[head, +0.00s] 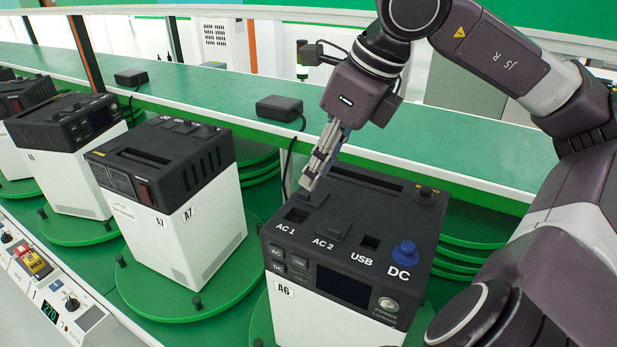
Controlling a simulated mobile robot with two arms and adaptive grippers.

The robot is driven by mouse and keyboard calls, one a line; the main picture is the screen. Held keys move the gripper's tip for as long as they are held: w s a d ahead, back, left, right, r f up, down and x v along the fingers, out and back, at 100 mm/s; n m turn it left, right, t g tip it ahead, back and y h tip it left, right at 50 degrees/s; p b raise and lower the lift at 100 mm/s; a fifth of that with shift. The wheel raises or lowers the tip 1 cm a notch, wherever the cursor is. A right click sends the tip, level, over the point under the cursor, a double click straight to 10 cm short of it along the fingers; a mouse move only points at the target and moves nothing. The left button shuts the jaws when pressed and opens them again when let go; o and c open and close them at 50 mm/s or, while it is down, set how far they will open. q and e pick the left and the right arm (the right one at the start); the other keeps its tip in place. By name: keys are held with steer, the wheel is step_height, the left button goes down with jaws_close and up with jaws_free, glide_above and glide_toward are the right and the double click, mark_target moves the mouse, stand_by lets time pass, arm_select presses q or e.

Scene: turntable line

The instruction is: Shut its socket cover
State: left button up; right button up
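The black-topped white power station A6 (340,308) stands in front of me. Its top carries sockets marked AC 1, AC 2, USB and DC. The AC 1 socket (296,214) shows as a dark square opening, with its raised black cover (313,197) just behind it. The AC 2 place (332,231) has a dark cover over it. The USB socket (370,243) is an open square, and a blue round cap (404,253) sits at DC. My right gripper (308,182) points down with its fingers together, tips at the AC 1 cover; contact is unclear. My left gripper is out of view.
Power station A7 (190,235) stands left of A6 on a green turntable plate (160,298), with more stations further left. Black adapters (279,107) with cables lie on the green shelf behind. A control panel (55,285) runs along the lower left.

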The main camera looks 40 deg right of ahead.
mark_target(305, 193)
steer(key=x, duration=0.4)
steer(key=shift+w+d, duration=0.15)
steer(key=shift+d, duration=0.05)
steer(key=shift+w+a+f+p, duration=0.15)
steer(key=shift+f+p, duration=0.15)
steer(key=shift+f, duration=0.15)
steer(key=c, duration=0.6)
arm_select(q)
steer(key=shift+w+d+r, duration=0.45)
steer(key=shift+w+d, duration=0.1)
arm_select(e)
jaws_close()
